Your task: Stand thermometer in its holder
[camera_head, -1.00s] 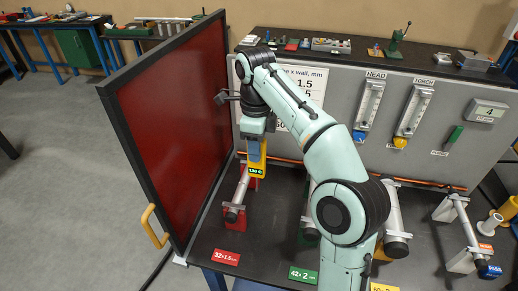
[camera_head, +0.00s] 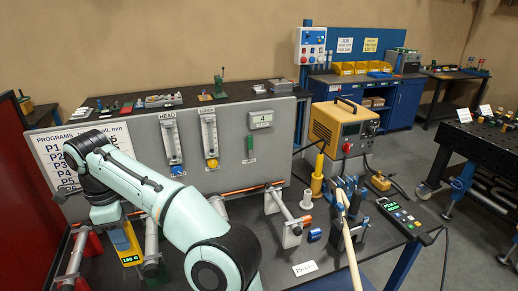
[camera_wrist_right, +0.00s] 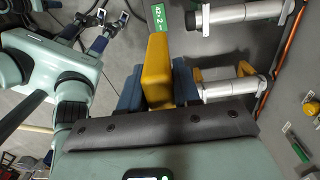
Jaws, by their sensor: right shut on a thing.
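My right gripper (camera_head: 119,236) is at the lower left of the head view, beyond my bent arm. In the right wrist view the thermometer (camera_wrist_right: 156,70) sits between the blue fingers of the gripper (camera_wrist_right: 157,92), above the bench. A yellow upright cylinder (camera_head: 317,178) stands by the orange machine; I cannot tell whether it is the thermometer's holder.
Tube stands with grey tubes (camera_head: 286,214) line the dark bench. A grey panel (camera_head: 235,145) with gauges stands behind them. The orange machine (camera_head: 343,128), a blue rack (camera_head: 352,190) and a handheld device (camera_head: 400,215) crowd the right end. A red screen (camera_head: 25,200) is at the left.

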